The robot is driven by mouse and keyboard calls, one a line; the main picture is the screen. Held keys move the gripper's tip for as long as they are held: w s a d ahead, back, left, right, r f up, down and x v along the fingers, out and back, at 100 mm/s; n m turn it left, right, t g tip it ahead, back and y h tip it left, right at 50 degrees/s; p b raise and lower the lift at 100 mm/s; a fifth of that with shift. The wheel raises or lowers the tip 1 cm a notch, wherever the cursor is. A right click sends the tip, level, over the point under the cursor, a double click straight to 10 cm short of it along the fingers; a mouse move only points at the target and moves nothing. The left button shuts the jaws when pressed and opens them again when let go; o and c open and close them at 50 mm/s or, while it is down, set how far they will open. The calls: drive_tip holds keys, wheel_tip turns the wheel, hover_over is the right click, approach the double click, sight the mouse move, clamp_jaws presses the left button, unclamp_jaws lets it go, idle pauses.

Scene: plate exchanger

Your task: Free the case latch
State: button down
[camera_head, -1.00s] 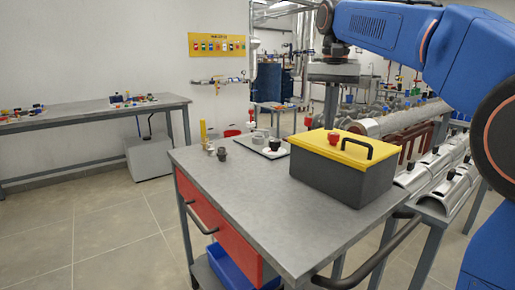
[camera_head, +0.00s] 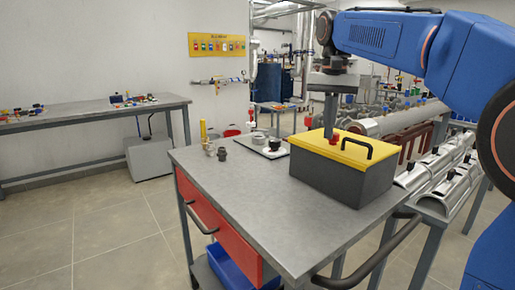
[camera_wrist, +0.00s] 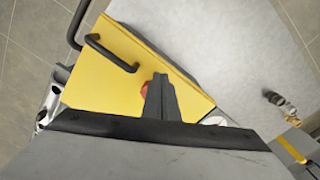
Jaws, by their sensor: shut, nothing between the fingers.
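The case (camera_head: 345,175) is a dark grey box with a yellow lid (camera_head: 343,146), closed, standing on the cart top. A black handle (camera_head: 356,149) sits on the lid, and it also shows in the wrist view (camera_wrist: 110,52). The red latch knob (camera_head: 334,139) is on the lid near its far left part. My gripper (camera_head: 329,133) points straight down with its fingers shut, right at the red knob.
The grey cart top (camera_head: 265,210) is clear in front and to the left of the case. Small fittings (camera_head: 215,150) and a dark plate with round parts (camera_head: 265,145) lie at the back left. Silver half-shells (camera_head: 435,190) stand close on the right.

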drive_tip(key=shift+s+d, duration=0.35)
drive_tip(key=shift+d, duration=0.2)
drive_tip(key=shift+s+d, duration=0.1)
drive_tip(key=shift+d, duration=0.5)
idle(0.7)
drive_tip(key=shift+s, duration=0.4)
drive_tip(key=shift+r, duration=3)
drive_tip(key=shift+w+a+f, duration=0.3)
drive_tip(key=shift+a+f, duration=0.1)
drive_tip(key=shift+f, duration=0.6)
drive_tip(key=shift+w+a+f, duration=0.25)
drive_tip(key=shift+a+f, duration=0.1)
drive_tip(key=shift+f, duration=0.7)
drive_tip(key=shift+w+a+f, duration=0.3)
drive_tip(key=shift+a+f, duration=0.1)
drive_tip(key=shift+f, duration=0.6)
